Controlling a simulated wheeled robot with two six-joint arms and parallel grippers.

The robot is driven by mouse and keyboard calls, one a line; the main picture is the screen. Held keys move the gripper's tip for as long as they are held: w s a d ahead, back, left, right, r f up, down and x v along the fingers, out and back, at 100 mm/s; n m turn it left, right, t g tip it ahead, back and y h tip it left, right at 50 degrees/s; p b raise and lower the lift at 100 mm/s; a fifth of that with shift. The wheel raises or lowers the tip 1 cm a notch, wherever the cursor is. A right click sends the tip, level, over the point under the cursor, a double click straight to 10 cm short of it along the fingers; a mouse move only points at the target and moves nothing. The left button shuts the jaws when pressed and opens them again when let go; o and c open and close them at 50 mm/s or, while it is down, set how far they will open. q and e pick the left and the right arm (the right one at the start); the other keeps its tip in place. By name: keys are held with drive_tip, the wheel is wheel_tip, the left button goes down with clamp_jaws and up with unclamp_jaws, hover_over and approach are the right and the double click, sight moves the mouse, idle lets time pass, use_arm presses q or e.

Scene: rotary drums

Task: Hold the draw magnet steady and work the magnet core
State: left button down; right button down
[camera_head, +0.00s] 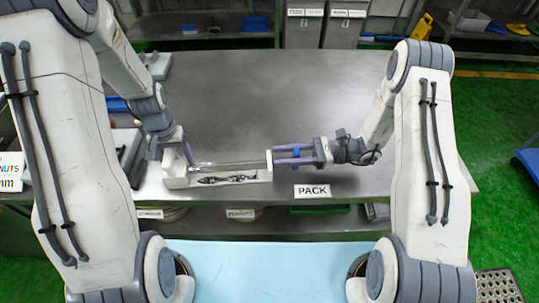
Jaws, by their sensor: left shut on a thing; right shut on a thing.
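The draw magnet (178,180) is a pale, box-like holder with raised ends, lying near the front edge of the grey metal table. Dark, thin bits show along its low front part. A long, glassy grey bar, which looks like the magnet core (230,165), spans between its ends. My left gripper (188,157) is shut on the left end of the holder, its purple finger pointing down. My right gripper (277,155) reaches in level from the right and is shut at the right end of the bar. A small blue part (297,152) shows between its purple fingers. The exact grasps are too small to see.
A "PACK" label (312,191) is on the table's front edge, right of the holder. The table's middle and back (270,85) are clear. Trays and other items crowd the left edge. Grey bins (303,30) stand behind the table.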

use_arm(q)
drive_tip(key=shift+s+f, duration=0.15)
drive_tip(key=shift+f, duration=0.05)
use_arm(e)
drive_tip(key=shift+d, duration=0.35)
drive_tip(key=shift+c, duration=2.4)
unclamp_jaws()
drive_tip(key=d, duration=0.8)
drive_tip(key=w+d, duration=0.1)
drive_tip(key=d, duration=0.3)
drive_tip(key=shift+w, duration=0.1)
